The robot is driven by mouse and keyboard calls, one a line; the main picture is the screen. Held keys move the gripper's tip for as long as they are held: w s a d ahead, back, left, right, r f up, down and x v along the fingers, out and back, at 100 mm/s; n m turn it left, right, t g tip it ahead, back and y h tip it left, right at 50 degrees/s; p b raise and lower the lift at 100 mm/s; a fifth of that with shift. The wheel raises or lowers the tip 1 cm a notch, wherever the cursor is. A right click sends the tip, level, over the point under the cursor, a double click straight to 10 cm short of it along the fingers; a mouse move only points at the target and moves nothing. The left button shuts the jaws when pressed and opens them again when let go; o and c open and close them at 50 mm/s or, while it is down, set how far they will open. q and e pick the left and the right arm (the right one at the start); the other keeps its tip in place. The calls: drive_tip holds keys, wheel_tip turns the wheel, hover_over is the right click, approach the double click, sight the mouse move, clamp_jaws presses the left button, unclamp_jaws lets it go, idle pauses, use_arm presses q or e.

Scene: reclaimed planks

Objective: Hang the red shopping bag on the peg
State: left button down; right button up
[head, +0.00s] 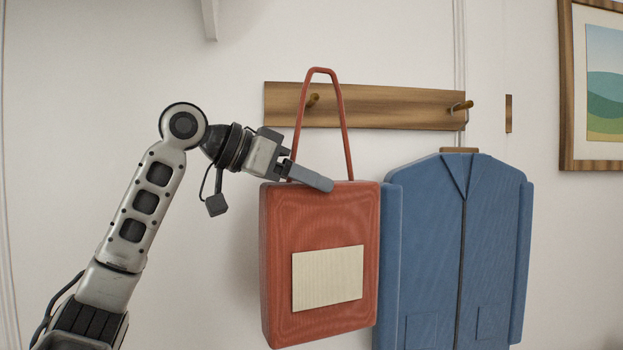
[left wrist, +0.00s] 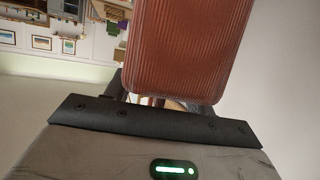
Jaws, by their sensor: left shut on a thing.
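The red shopping bag (head: 320,230) hangs upright in the head view, with a pale label on its front. It also fills the upper middle of the left wrist view (left wrist: 180,50). My left gripper (head: 308,176) is shut on the bag at its top edge, near the foot of the handle's left side. The handle (head: 344,125) loops up above the wooden rail. The left peg (head: 313,99) shows inside the loop, below its top. I cannot tell whether the handle is around the peg or still in front of it. My right gripper is not in view.
The wooden rail (head: 390,108) is fixed to the wall. Its right peg (head: 462,106) carries a hanger with a blue jacket (head: 435,240), close to the bag's right side. A framed picture (head: 567,90) hangs at far right. The wall left of the bag is bare.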

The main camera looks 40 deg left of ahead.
use_arm(q)
drive_tip(key=w+a+f+p, duration=0.1)
drive_tip(key=w+a+p, duration=0.1)
drive_tip(key=w+a, duration=0.4)
drive_tip(key=shift+a+f, duration=0.4)
drive_tip(key=shift+a, duration=0.2)
idle(0.6)
idle(0.5)
drive_tip(key=shift+c, duration=2.2)
unclamp_jaws()
drive_tip(key=shift+f, duration=0.1)
drive_tip(key=v, duration=1.6)
drive_tip(key=shift+b, duration=0.45)
drive_tip(key=shift+d, duration=0.1)
